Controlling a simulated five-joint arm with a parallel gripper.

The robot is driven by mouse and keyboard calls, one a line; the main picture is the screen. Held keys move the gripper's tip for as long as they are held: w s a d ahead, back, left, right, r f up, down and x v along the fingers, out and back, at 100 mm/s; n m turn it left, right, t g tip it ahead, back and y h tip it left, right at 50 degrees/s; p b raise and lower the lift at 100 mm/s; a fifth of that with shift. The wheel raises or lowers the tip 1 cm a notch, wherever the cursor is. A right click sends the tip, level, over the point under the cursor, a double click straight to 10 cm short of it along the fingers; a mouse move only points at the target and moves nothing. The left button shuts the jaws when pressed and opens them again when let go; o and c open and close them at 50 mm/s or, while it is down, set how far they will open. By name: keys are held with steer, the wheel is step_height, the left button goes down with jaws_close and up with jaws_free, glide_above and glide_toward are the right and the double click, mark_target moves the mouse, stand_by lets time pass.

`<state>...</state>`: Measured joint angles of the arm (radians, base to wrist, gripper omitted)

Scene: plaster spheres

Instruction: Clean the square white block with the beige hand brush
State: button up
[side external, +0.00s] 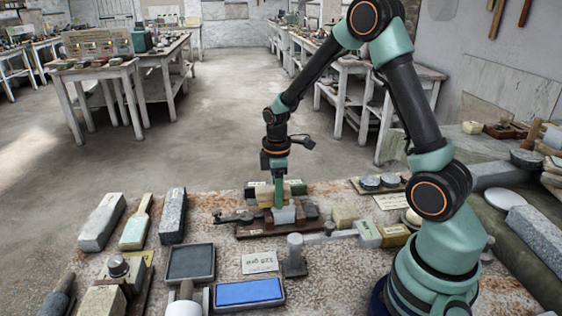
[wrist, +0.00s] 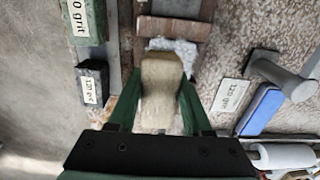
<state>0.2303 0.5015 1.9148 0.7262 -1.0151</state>
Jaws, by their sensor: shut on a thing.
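My gripper (side external: 279,198) is over the middle of the bench, pointing down. Its two green fingers are shut on the beige hand brush (wrist: 161,82), which fills the space between them in the wrist view. In the side view the brush (side external: 265,196) is partly hidden by the fingers. The white block (side external: 284,215) is on a brown wooden board (side external: 310,213), just below the fingers. In the wrist view a rough white surface (wrist: 184,52), apparently the block, shows beyond the brush. I cannot tell whether brush and block touch.
A grey metal fitting (side external: 295,255) stands close in front of the board. A blue stone in a tray (side external: 249,292) and a dark tray (side external: 190,263) lie nearer the camera. Grey stones (side external: 172,215) and a light-green paddle (side external: 134,230) lie left. Small blocks (side external: 344,215) crowd the right.

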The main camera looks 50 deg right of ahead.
mark_target(289, 191)
steer(key=shift+s+d, duration=1.15)
steer(key=shift+d, duration=0.05)
steer(key=shift+w+a, duration=1.6)
steer(key=shift+s+d, duration=0.1)
steer(key=shift+s+d, duration=1.5)
